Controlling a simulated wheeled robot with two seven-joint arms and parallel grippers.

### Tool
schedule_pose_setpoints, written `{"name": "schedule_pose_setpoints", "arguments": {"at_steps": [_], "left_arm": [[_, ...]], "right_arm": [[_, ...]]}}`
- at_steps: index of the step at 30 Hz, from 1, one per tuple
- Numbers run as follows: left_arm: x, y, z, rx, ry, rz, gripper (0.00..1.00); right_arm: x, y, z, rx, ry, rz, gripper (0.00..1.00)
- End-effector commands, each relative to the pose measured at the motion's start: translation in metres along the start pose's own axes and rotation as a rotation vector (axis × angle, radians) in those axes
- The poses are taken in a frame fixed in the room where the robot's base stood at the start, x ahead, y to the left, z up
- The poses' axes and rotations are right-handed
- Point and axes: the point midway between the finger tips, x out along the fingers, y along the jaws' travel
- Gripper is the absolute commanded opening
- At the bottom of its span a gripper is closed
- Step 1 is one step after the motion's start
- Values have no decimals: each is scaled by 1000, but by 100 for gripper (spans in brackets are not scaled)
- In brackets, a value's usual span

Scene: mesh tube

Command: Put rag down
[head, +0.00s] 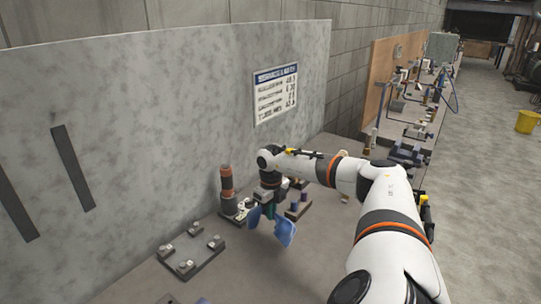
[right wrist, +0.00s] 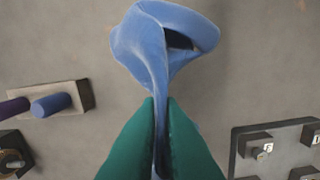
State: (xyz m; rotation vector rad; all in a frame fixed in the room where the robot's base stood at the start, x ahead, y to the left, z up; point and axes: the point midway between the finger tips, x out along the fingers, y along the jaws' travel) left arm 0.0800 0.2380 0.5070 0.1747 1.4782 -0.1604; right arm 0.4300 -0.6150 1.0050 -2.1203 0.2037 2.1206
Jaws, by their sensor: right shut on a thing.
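A blue rag (head: 285,231) hangs from my right gripper (head: 266,212) in the head view. In the right wrist view the rag (right wrist: 160,45) is pinched between the green fingertips (right wrist: 161,125), with a loose fold spreading out beyond them. The right gripper is shut on it, above the grey bench (head: 255,270). From these views I cannot tell whether the rag touches the surface. My left gripper is not in view.
A dark plate with several small blocks (head: 191,254) lies left of the rag. A dark and orange cylinder (head: 227,182) stands behind it. A holder with coloured cylinders (head: 298,205) is close on the right. The bench front looks clear. A grey wall panel (head: 150,110) rises behind.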

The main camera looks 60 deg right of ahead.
Motion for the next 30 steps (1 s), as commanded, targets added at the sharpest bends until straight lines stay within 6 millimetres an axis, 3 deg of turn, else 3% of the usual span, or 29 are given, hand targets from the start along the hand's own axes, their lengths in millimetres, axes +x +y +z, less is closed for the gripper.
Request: {"name": "schedule_pose_setpoints", "arguments": {"at_steps": [20,26,30], "left_arm": [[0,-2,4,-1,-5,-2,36],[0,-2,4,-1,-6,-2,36],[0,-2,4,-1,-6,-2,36]], "right_arm": [[9,46,-50,-394,4,-2,0],[12,54,-58,-471,0,-2,0],[30,48,-48,-471,-5,1,0]]}}
